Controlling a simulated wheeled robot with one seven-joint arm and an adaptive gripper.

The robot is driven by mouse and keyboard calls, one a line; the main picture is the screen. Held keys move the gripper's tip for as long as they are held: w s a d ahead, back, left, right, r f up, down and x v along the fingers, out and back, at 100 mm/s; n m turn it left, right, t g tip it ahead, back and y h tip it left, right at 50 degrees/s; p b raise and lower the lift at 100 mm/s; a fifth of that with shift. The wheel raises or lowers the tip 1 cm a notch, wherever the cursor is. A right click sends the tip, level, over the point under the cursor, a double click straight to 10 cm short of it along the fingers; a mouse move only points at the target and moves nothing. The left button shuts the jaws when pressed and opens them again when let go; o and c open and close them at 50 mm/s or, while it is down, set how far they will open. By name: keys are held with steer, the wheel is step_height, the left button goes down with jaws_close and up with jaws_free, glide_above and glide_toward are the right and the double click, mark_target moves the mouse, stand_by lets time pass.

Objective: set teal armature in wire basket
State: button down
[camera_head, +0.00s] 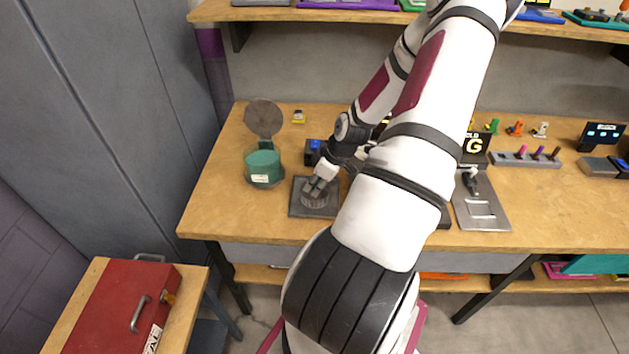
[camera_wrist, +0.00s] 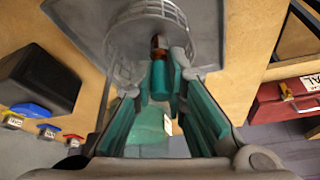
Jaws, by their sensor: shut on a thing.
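The teal armature (camera_wrist: 159,80), a small teal cylinder with a copper-coloured end, is between the fingertips of my gripper (camera_wrist: 160,92) in the wrist view. The gripper is shut on it. The wire basket (camera_wrist: 122,50) is a round grey mesh right at the fingertips, and the copper end overlaps it in the picture. I cannot tell how deep the armature is in the basket. In the head view my gripper (camera_head: 319,181) is low over the basket (camera_head: 314,200), which stands on a dark square plate (camera_head: 329,211). The armature is hidden there.
A teal container (camera_head: 263,168) with a raised round lid (camera_head: 263,117) stands left of the plate. A dark box with a blue part (camera_head: 313,151) is close behind. A grey fixture (camera_head: 482,207) lies to the right. A red toolbox (camera_head: 112,305) sits on the side table.

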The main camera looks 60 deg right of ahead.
steer(key=shift+f, duration=0.2)
stand_by(0.6)
steer(key=c, duration=1.5)
jaws_free()
steer(key=shift+c, duration=0.2)
steer(key=v, duration=1.2)
steer(key=shift+w, duration=0.1)
